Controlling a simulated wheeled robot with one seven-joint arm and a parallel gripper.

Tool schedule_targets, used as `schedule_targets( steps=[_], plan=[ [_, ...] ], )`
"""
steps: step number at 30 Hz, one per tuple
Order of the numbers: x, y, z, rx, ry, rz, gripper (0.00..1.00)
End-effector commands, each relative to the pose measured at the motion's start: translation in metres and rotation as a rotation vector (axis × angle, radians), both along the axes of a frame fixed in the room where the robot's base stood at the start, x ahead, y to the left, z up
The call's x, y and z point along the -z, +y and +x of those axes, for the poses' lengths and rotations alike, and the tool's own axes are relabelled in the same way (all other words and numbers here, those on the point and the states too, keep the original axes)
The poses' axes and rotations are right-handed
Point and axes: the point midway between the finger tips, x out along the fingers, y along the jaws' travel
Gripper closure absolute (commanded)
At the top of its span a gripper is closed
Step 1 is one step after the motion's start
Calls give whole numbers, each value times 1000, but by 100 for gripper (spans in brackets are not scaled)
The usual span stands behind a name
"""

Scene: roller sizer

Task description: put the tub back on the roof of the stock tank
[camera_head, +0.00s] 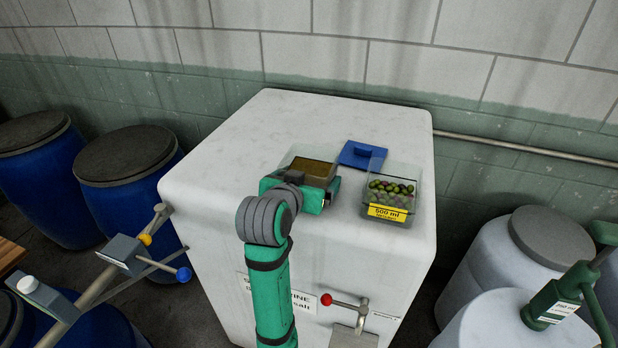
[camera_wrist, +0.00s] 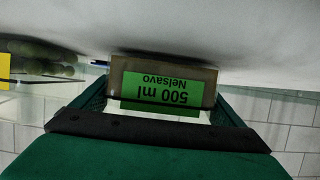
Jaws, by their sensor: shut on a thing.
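A clear tub (camera_head: 314,167) with brownish contents is between the fingers of my gripper (camera_head: 308,186), over the roof of the white stock tank (camera_head: 290,125). In the wrist view, which is upside down, the tub's green label (camera_wrist: 162,93) reads "500 ml Nelsavo". My gripper is shut on this tub, one finger on each side. The tub looks upright and its base is at or very close to the roof; I cannot tell whether it touches. My gripper hides its near side in the head view.
A second tub (camera_head: 390,196), with olives and a yellow label, stands on the roof to the right. A blue lid or block (camera_head: 361,155) lies behind it. Blue drums (camera_head: 125,175) stand left of the tank, and pale drums (camera_head: 515,255) stand right. The roof's back left is clear.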

Motion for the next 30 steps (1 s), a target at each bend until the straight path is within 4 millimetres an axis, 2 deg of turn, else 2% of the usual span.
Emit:
schedule_targets(
  steps=[8, 9, 20, 23, 30],
  plan=[
    [1, -1, 0, 2, -4, 0, 69],
    [2, -1, 0, 2, 1, 0, 0],
    [-2, 5, -4, -7, -1, -1, 0],
    [-8, 10, -15, -7, -2, 0, 0],
    [-26, 21, -57, -4, -2, 0, 0]
  ],
)
